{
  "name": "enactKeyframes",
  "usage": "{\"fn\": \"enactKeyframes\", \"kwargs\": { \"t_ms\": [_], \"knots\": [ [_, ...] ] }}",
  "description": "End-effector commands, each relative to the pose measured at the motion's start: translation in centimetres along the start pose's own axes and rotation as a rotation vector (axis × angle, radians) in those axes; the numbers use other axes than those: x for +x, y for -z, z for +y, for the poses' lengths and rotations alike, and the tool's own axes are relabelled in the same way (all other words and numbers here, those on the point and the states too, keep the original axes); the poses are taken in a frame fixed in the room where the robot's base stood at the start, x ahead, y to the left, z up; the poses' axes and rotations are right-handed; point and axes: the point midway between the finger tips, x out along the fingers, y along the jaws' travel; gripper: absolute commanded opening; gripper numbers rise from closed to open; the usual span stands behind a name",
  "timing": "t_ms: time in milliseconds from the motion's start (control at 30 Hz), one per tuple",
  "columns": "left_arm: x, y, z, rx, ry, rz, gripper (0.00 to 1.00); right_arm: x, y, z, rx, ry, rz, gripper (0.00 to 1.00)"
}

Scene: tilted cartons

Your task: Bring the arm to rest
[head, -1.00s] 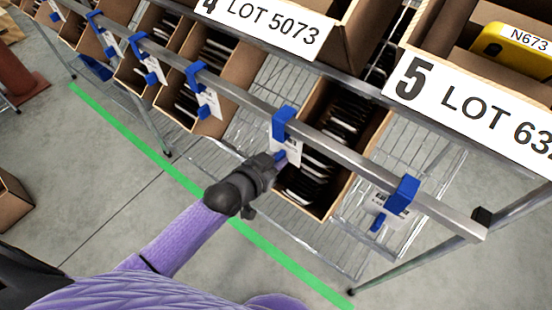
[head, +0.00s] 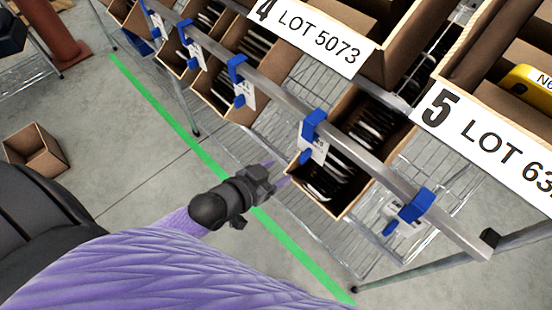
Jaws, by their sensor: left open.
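My left gripper (head: 279,174) is open and empty at the end of my purple-sleeved left arm. It is in the middle of the head view, in front of the rack and just left of the nearest tilted carton (head: 343,205). That carton holds several dark and pale flat items. A gap shows between the fingertips and the blue clip with its white tag (head: 314,138) on the rail. My right gripper is not in view.
A metal rail (head: 282,92) with several blue clips crosses in front of tilted cartons. Upper cartons carry labels LOT 5073 (head: 310,35) and LOT 63. A yellow item (head: 530,84) lies upper right. An open box (head: 35,148) stands on the floor at left. Green tape (head: 185,133) marks clear floor.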

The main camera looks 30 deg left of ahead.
Motion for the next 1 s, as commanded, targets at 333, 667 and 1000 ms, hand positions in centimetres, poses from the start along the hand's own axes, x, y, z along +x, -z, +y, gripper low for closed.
{"fn": "enactKeyframes", "kwargs": {
  "t_ms": [333, 667, 1000],
  "knots": [
    [-1.0, -11.3, -1.4, -0.026, 0.095, -0.290, 0.60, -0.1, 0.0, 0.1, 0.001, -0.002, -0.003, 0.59],
    [-14.5, -33.9, 5.3, -0.085, 0.109, -1.043, 0.60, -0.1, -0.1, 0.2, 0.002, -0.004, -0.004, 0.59],
    [-17.3, -35.7, 6.9, -0.088, 0.087, -1.143, 0.60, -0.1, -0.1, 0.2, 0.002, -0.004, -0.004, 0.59]
  ]
}}
